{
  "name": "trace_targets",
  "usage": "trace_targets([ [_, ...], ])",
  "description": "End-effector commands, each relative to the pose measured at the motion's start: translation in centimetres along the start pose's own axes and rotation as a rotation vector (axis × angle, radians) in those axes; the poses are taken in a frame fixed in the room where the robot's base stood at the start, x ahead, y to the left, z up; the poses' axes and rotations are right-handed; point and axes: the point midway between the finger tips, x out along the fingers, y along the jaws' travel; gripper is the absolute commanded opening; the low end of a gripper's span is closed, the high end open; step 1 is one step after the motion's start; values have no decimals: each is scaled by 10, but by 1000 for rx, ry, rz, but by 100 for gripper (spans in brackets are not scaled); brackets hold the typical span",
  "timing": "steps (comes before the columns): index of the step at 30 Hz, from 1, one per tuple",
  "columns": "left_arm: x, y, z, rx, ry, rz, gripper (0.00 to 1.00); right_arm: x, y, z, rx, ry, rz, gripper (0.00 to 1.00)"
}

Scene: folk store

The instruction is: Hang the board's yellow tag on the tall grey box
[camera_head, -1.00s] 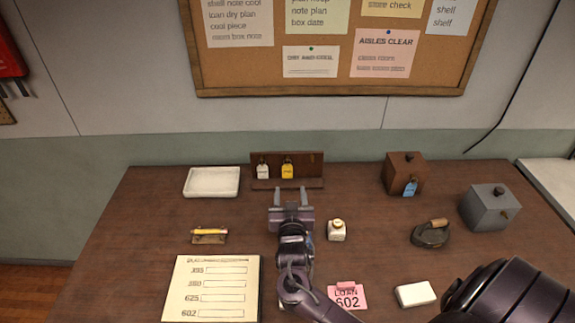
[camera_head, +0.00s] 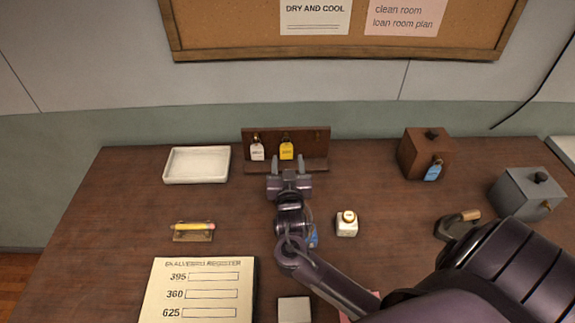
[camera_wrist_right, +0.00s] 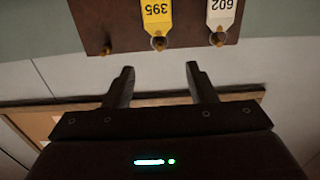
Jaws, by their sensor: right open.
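The yellow tag (camera_head: 286,151) hangs from a peg on the brown upright board (camera_head: 316,142). In the right wrist view the yellow tag (camera_wrist_right: 156,14) appears upside down and reads 395. A white tag (camera_head: 257,152) hangs beside it and reads 602 in the right wrist view (camera_wrist_right: 221,12). My right gripper (camera_head: 289,160) is open and empty just in front of the board, below the yellow tag. Its fingers (camera_wrist_right: 160,75) are apart from both tags. The grey box (camera_head: 526,190), with a dark knob and a small brass fitting, stands at the right. My left gripper is out of view.
A brown box (camera_head: 425,152) with a blue tag stands right of the board. My right arm hides some of the tabletop.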

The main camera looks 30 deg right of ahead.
Motion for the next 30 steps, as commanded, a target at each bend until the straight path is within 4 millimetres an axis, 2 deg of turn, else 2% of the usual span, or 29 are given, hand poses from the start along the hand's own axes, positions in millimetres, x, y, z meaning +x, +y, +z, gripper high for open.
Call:
trace_targets([
  [1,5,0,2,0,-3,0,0,0,0,5,0,0,0,51],
  [5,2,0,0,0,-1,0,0,8,0,3,0,2,0,51],
  [18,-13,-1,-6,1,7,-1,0,69,0,3,-1,1,1,51],
  [23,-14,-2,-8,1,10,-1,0,78,0,4,1,1,0,51],
  [30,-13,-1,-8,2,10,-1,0,78,0,4,1,0,0,51],
])
